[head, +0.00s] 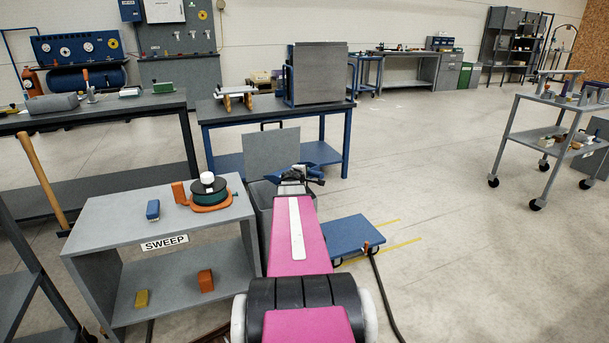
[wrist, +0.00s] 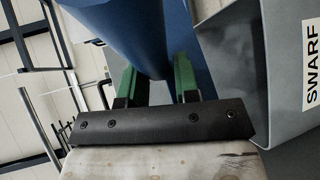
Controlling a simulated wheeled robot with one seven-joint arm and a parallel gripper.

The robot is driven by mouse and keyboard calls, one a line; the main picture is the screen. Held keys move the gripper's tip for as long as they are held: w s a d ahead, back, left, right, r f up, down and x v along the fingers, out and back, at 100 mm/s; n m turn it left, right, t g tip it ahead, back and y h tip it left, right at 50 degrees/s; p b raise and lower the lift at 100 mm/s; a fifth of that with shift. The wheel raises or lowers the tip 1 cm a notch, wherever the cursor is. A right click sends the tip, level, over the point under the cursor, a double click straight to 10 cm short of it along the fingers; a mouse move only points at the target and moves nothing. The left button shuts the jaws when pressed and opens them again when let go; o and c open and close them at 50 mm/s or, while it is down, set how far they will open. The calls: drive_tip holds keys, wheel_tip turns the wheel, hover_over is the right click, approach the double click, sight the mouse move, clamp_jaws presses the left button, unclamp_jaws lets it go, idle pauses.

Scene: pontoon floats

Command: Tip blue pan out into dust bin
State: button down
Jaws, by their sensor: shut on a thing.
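My gripper (wrist: 156,82) has its two green-tipped fingers on a narrow part of the blue pan (wrist: 115,25) in the wrist view, shut on it. The pan fills the top of that view, and its contents cannot be seen. A grey bin (wrist: 280,95) labelled SWARF is close at the right, its label turned nearly on end, so my wrist is rolled. The pan is close to its rim; I cannot tell if they touch. In the head view my gripper (head: 297,177) is beyond my pink arm, by the grey bin (head: 256,198) with its raised lid (head: 271,152). My arm hides much of both.
A grey shelf bench (head: 120,215) marked SWEEP, with a dark green and orange item (head: 209,190), stands left of my arm. A low blue platform (head: 350,234) is right of it. A blue table (head: 275,110) stands behind the bin. The floor at right is open towards a trolley (head: 550,135).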

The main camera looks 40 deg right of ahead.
drive_tip(key=shift+f, duration=2.4)
drive_tip(key=w+a+r+n+g, duration=0.1)
drive_tip(key=w+r+n+g, duration=0.6)
drive_tip(key=w+r, duration=0.7)
drive_tip(key=shift+w+a, duration=0.35)
drive_tip(key=shift+w, duration=0.5)
idle(1.5)
